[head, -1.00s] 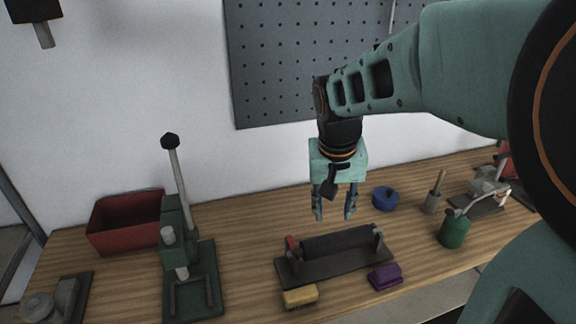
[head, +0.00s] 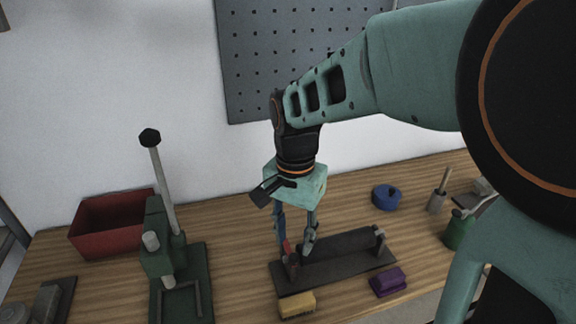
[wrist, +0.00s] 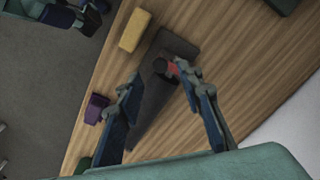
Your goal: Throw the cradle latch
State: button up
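The cradle (head: 345,262) is a dark flat base with a raised dark trough, lying near the table's front edge. It also shows in the wrist view (wrist: 150,122). Its red latch (head: 288,248) stands at the cradle's left end; in the wrist view the red part (wrist: 173,69) shows beside a dark round knob or post end. My gripper (head: 295,247) points down over this left end with its fingers apart. In the wrist view the fingers of my gripper (wrist: 161,77) are spread, with the latch nearer the right finger. I cannot tell whether that finger touches it.
A green lever press (head: 165,255) and a red bin (head: 108,224) stand to the left. A yellow brush or block (head: 296,305) and a purple block (head: 387,281) lie in front of the cradle. A blue round container (head: 386,197) stands behind right. A pegboard (head: 290,50) hangs on the wall.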

aim_at(294, 256)
jog(key=shift+f, duration=2.3)
grip_shut()
